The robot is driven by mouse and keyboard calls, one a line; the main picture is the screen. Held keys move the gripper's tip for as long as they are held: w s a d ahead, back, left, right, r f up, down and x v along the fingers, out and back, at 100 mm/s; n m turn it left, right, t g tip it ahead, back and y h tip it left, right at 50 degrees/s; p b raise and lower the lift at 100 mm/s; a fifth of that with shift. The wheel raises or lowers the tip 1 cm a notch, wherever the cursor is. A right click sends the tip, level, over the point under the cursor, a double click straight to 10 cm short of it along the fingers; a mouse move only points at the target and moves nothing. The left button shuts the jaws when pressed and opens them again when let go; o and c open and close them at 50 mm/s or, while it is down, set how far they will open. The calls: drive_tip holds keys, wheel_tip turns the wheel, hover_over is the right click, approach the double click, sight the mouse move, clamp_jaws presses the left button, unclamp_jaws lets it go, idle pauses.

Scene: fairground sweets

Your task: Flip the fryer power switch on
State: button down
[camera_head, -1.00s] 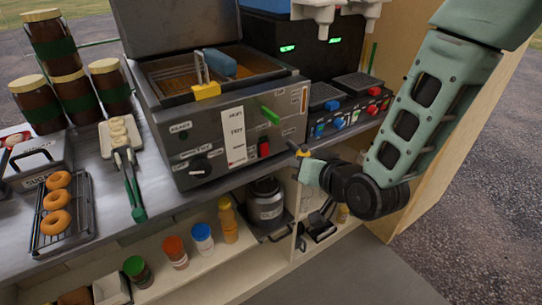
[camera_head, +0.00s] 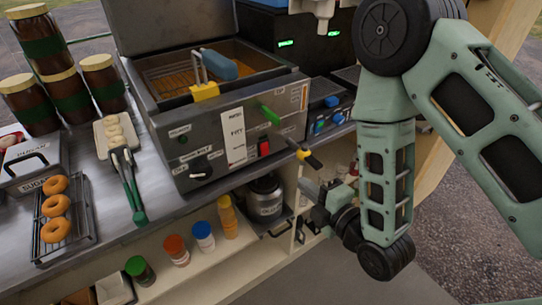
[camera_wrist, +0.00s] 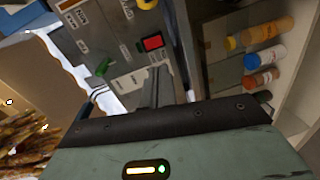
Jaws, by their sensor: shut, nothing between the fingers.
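The grey fryer (camera_head: 192,130) stands on the counter. A red switch (camera_head: 264,147) sits low on the right part of its front panel, beside a white label; which way it is flipped is too small to tell. The red switch also shows in the wrist view (camera_wrist: 152,43), just beyond the fingers. My gripper (camera_head: 309,186) is shut and empty, in front of the counter edge, to the right of and below the switch and apart from it. In the wrist view my closed fingers (camera_wrist: 157,88) point toward the panel near the switch.
A yellow-handled tap (camera_head: 308,157) juts from the fryer's lower right, close above my gripper. A green lever (camera_head: 270,116) and a black knob (camera_head: 200,166) are on the panel. Bottles (camera_head: 203,236) stand on the shelf below. Tongs (camera_head: 130,185) lie left.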

drive_tip(key=shift+s+n, duration=0.15)
drive_tip(key=shift+n, duration=0.45)
drive_tip(key=shift+f, duration=0.1)
drive_tip(key=b, duration=0.5)
approach(266, 154)
drive_tip(key=x, duration=0.5)
drive_tip(key=shift+w+a, duration=0.15)
drive_tip(key=shift+w, duration=0.05)
drive_tip(key=shift+w+a+f+p, duration=0.1)
drive_tip(key=shift+w+a+p, duration=0.3)
drive_tip(key=shift+w, duration=0.15)
drive_tip(key=shift+f, duration=0.1)
